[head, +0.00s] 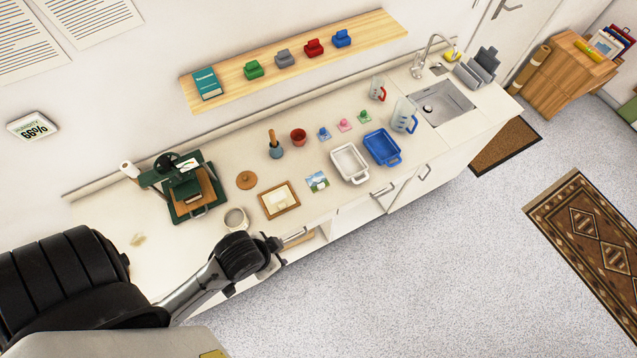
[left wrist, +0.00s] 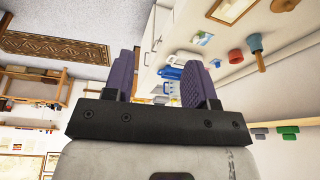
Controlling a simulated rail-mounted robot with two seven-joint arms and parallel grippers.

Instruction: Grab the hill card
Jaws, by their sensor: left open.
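The hill card (head: 317,182), a small picture with a green hill and blue sky, lies flat on the counter near its front edge, right of a wooden frame. It also shows in the left wrist view (left wrist: 202,39), to the right of the fingers. My left gripper (head: 288,240) is in front of the counter's front edge, below and left of the card in the head view, apart from it. In the left wrist view its purple finger pads (left wrist: 160,76) are spread with nothing held between them. My right gripper is not in view.
The wooden frame (head: 279,199) lies left of the card. A white tray (head: 349,163) and a blue tray (head: 382,147) stand to its right. A cream mug (head: 236,219) is near my left arm. A green press (head: 187,190) stands further left. Coloured stamps sit behind.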

